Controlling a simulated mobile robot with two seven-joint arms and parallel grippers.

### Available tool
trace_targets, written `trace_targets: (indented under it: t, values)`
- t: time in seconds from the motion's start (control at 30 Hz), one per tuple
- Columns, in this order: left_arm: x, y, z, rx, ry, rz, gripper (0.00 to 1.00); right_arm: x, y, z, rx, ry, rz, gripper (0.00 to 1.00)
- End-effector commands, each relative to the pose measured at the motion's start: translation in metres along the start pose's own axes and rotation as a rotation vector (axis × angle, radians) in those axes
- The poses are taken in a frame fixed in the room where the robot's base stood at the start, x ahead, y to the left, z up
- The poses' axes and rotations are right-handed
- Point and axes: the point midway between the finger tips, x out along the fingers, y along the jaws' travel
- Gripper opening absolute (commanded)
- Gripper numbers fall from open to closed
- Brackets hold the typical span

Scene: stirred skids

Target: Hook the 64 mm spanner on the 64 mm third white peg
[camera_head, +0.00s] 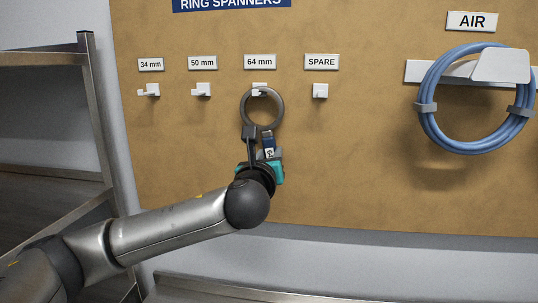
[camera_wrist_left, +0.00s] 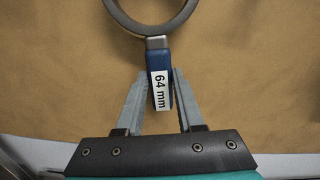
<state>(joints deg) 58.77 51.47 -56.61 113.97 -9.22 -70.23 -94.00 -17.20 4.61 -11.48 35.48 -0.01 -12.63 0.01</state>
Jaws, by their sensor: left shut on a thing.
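The 64 mm spanner (camera_head: 279,113) is a grey ring with a blue handle, held ring-up in front of the board. My left gripper (camera_head: 268,152) is shut on its handle. The third white peg (camera_head: 259,88), below the 64 mm sign (camera_head: 260,62), shows at the top of the ring, which overlaps its lower part. I cannot tell whether the ring is around the peg or only in front of it. In the left wrist view the spanner's blue handle (camera_wrist_left: 159,60), labelled 64 mm, stands between the fingers (camera_wrist_left: 160,92); the ring's top and the peg are out of view. My right gripper is not in view.
White pegs under 34 mm (camera_head: 150,90) and 50 mm (camera_head: 202,90) are to the left, and the SPARE peg (camera_head: 320,91) to the right; all are empty. A blue hose coil (camera_head: 430,75) hangs farther right. A metal shelf (camera_head: 98,110) stands at the left.

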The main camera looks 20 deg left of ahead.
Motion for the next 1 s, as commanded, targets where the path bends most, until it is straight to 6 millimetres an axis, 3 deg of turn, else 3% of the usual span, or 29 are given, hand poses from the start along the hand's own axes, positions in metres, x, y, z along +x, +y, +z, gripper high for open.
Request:
trace_targets:
  t: [0.23, 0.27, 0.53, 0.83, 1.0]
  values:
    - [0.0, 0.0, 0.0, 0.0, 0.0, 0.0, 0.0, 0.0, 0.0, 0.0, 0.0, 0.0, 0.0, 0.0]
    - [0.0, 0.0, 0.0, 0.0, 0.0, 0.0, 0.39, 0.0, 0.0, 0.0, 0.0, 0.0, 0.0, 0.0]
    - [0.0, 0.0, 0.0, 0.0, 0.0, 0.0, 0.69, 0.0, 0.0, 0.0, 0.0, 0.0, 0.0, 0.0]
    - [-0.001, 0.0, -0.001, 0.001, 0.003, 0.0, 0.72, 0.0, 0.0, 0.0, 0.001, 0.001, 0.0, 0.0]
    - [-0.011, 0.0, 0.0, 0.001, 0.003, -0.001, 0.72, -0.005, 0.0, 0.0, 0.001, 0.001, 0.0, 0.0]
